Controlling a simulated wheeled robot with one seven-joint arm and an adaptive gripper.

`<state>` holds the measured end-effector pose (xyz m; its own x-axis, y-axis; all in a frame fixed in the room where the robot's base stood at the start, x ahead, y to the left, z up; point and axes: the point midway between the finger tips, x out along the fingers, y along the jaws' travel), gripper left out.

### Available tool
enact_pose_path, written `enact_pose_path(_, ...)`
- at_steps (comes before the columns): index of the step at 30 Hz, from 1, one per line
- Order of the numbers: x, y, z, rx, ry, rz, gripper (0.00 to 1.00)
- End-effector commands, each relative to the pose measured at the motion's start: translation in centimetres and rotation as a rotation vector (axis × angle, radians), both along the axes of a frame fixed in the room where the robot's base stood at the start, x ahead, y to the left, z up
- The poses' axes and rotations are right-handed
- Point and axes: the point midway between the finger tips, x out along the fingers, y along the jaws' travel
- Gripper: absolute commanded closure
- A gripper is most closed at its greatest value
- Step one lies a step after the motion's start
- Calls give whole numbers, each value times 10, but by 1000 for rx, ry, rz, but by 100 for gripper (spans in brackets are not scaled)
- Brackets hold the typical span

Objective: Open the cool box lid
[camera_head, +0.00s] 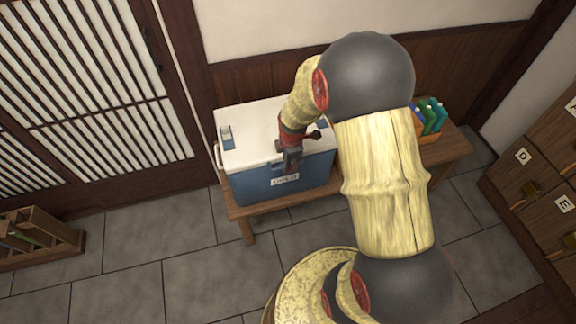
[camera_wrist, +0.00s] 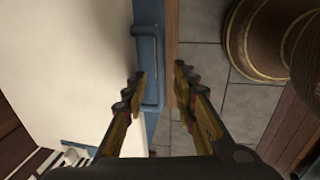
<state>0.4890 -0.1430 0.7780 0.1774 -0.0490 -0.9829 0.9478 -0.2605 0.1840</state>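The cool box (camera_head: 255,187) has a blue body, a white lid (camera_head: 250,125) and a label at the front. It stands on a wooden bench, and its lid lies shut. My gripper (camera_head: 291,165) is at the front edge of the lid, pointing down. In the wrist view my gripper (camera_wrist: 160,70) is open, one finger on each side of the blue handle (camera_wrist: 152,75) on the lid's front edge. The handle lies between the fingers; I cannot tell whether they touch it. The white lid top (camera_wrist: 70,70) fills the left of the wrist view.
A wooden rack (camera_head: 40,238) is at the lower left. Lettered drawers (camera_head: 535,175) stand at the right. The tiled floor (camera_head: 150,240) before the bench is clear.

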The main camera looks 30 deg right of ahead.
Motion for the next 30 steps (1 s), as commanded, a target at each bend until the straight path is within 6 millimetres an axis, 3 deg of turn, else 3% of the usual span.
enact_pose_path(3, 1, 0, -11, 1, 2, 0, 72)
enact_pose_path(11, 2, 0, -11, 0, 0, 0, 73)
enact_pose_path(25, 2, -1, -11, 0, 0, -1, 99)
enact_pose_path(30, 2, -1, -11, 0, 0, -1, 100)
